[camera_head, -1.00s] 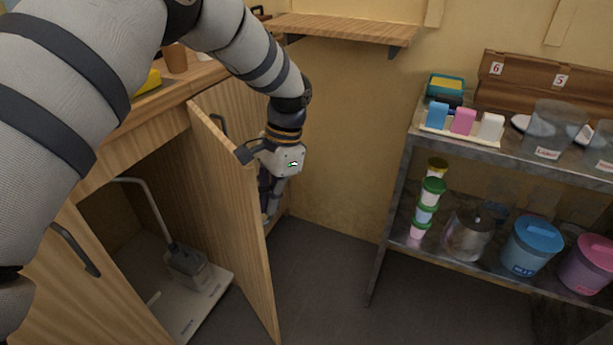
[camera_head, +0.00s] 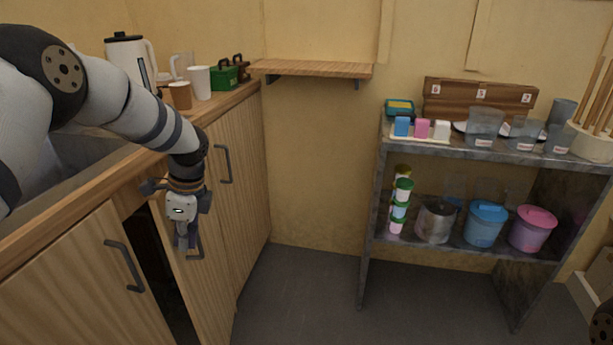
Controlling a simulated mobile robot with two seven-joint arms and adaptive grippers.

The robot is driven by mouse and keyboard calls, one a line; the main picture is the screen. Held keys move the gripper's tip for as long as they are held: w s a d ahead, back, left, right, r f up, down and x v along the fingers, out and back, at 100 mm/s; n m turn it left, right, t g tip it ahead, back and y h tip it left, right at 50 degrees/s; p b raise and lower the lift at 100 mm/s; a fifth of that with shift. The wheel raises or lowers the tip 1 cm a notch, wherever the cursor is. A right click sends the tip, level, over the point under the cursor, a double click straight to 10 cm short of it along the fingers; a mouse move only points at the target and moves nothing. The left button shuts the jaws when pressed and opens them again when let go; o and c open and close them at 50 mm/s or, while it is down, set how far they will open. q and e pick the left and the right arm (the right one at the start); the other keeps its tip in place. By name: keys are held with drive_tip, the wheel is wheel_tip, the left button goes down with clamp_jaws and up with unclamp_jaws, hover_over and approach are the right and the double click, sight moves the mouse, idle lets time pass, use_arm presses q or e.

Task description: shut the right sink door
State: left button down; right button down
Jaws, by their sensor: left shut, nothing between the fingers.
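The right sink door (camera_head: 208,305) is a light wood panel under the counter, standing ajar. A dark gap (camera_head: 158,265) shows between it and the left sink door (camera_head: 75,290), which looks shut and has a dark bar handle (camera_head: 125,266). My left gripper (camera_head: 187,240) points down in front of the upper part of the right sink door, its fingers shut and empty. It covers part of that door's handle (camera_head: 197,246). I cannot tell whether the fingers touch the door. My right gripper is out of view.
Another cabinet door (camera_head: 240,200) with a bar handle stands shut to the right. A metal shelf unit (camera_head: 366,245) with tubs and jars stands farther right. The dark floor (camera_head: 298,300) between is clear. A wooden wall shelf (camera_head: 312,69) hangs above.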

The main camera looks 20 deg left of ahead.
sight(162, 239)
use_arm(q)
drive_tip(key=shift+s+a, duration=0.25)
drive_tip(key=shift+a, duration=0.5)
drive_tip(key=shift+s+a, duration=0.2)
drive_tip(key=shift+a, duration=0.6)
drive_tip(key=shift+s+a, duration=0.25)
drive_tip(key=shift+a, duration=0.5)
